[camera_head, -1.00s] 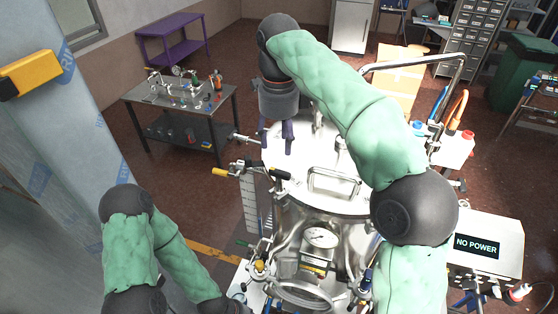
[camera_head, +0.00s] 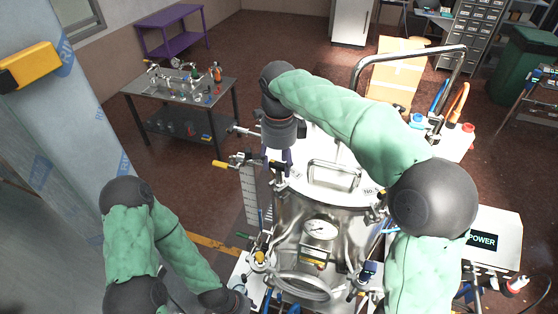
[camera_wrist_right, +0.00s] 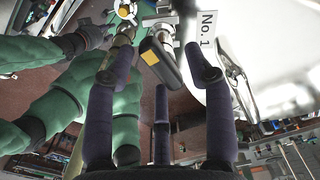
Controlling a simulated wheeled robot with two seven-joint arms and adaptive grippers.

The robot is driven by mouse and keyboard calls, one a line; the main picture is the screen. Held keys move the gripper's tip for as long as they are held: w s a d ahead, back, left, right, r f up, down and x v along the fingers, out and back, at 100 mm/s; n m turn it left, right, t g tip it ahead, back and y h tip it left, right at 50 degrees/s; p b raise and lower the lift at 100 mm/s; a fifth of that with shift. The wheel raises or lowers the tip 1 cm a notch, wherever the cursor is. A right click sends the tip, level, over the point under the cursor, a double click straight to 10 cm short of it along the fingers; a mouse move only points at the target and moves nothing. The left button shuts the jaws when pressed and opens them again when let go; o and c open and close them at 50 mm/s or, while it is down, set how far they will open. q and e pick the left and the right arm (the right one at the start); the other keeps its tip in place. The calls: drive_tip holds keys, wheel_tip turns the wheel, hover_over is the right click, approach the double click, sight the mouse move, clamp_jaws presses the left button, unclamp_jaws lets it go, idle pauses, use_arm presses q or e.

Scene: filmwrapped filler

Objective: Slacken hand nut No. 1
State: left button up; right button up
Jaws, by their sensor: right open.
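The white label "No. 1" (camera_wrist_right: 208,35) is on the vessel lid in the right wrist view. Beside it is a black bar-shaped handle with a yellow end mark, the hand nut (camera_wrist_right: 162,64). My right gripper (camera_wrist_right: 157,68) is open, its dark fingers spread to either side of the handle and one finger below it in the picture. No grip on it shows. In the head view my right gripper (camera_head: 279,163) points down at the left rim of the steel vessel (camera_head: 325,212) and hides the nut. My left arm is low at the left; its fingers are not clear.
A yellow-tipped lever (camera_head: 222,164) sticks out left. A metal bench (camera_head: 180,97) stands behind at left, with open floor between.

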drive_tip(key=shift+s, duration=0.2)
clamp_jaws()
